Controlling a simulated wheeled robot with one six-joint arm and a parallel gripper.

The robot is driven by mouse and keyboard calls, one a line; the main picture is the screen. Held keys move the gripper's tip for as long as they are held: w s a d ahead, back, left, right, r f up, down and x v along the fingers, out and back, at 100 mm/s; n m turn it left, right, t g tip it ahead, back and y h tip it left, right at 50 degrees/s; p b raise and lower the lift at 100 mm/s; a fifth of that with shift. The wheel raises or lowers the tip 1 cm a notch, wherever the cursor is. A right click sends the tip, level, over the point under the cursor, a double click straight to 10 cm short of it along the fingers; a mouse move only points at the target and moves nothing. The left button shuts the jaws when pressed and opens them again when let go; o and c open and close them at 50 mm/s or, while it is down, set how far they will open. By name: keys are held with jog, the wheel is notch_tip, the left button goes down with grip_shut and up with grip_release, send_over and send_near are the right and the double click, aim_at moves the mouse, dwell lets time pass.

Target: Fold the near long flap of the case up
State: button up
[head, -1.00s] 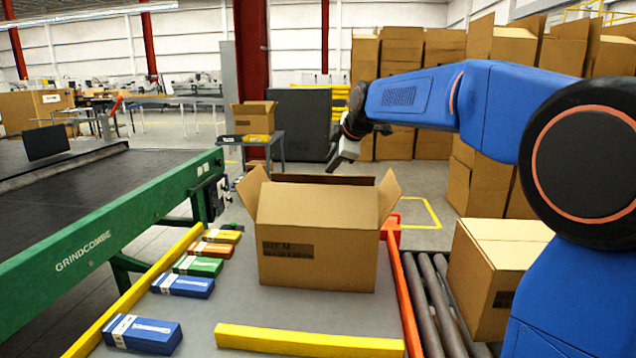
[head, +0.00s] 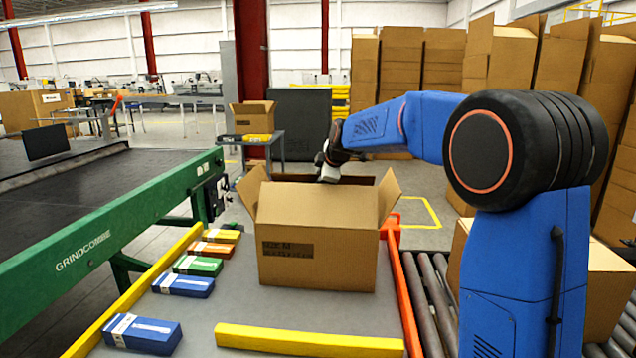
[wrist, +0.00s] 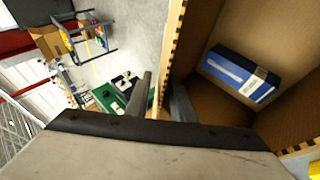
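The brown open-topped case (head: 318,262) stands on the grey table. Its near long flap (head: 315,205) stands up above the front panel's crease. The left short flap (head: 251,188) and right short flap (head: 389,194) stand up and lean outward. The far side shows only as a dark strip behind the near flap. My gripper (head: 329,174) is over the opening, its tips partly hidden. In the wrist view my gripper (wrist: 160,98) has its fingers apart, one on each side of a cardboard edge (wrist: 170,60); contact is unclear. A blue carton (wrist: 240,75) lies inside the case.
Several small cartons (head: 183,285) lie left of the case. A yellow bar (head: 308,341) lies in front, and an orange rail (head: 408,290) and rollers (head: 430,300) run along the right. A green conveyor (head: 110,245) stands at left. Table between case and yellow bar is clear.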

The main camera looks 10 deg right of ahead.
grip_shut()
dwell(1.4)
